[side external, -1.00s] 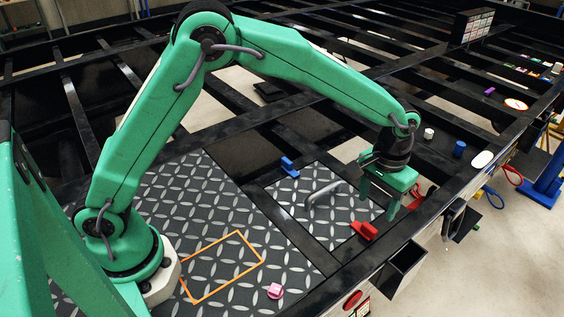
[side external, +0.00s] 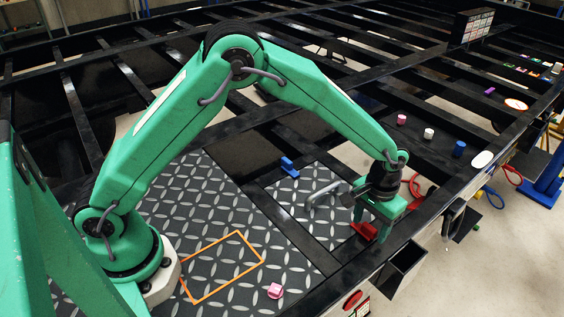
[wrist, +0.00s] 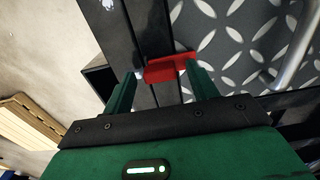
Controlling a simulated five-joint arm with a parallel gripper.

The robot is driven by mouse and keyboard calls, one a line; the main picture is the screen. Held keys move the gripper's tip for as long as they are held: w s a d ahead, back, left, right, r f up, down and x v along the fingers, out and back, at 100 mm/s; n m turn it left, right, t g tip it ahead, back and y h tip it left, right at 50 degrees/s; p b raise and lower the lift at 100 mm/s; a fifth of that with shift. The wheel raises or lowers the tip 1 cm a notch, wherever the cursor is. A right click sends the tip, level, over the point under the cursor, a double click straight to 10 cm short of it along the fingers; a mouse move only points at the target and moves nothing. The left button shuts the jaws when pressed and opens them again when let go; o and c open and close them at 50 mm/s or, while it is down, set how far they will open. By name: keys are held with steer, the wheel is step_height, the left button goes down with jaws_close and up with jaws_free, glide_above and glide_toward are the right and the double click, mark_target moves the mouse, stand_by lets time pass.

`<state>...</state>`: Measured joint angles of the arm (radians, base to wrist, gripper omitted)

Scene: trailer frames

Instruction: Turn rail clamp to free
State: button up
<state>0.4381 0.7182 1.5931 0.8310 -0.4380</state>
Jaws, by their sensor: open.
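A red clamp (side external: 362,230) sits at the edge of a small diamond-plate panel (side external: 290,197), beside the black frame rail. My gripper (side external: 369,224) is low over it with its jaws open. In the wrist view, the red clamp (wrist: 168,68) lies between the tips of my open gripper (wrist: 160,72), with one green finger on either side. I cannot tell whether the fingers touch it. A blue clamp (side external: 289,166) stands at the panel's far left corner, away from my gripper.
A grey bar handle (side external: 325,196) rises from the panel close to my gripper. A black open box (side external: 402,266) hangs outside the rail. A pink knob (side external: 275,290) and an orange outlined rectangle (side external: 222,267) are on the larger plate. Red cable loops (side external: 415,188) lie behind the gripper.

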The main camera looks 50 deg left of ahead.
steer(key=c, duration=1)
steer(key=shift+n, duration=0.4)
steer(key=n, duration=1.7)
steer(key=shift+r, duration=0.1)
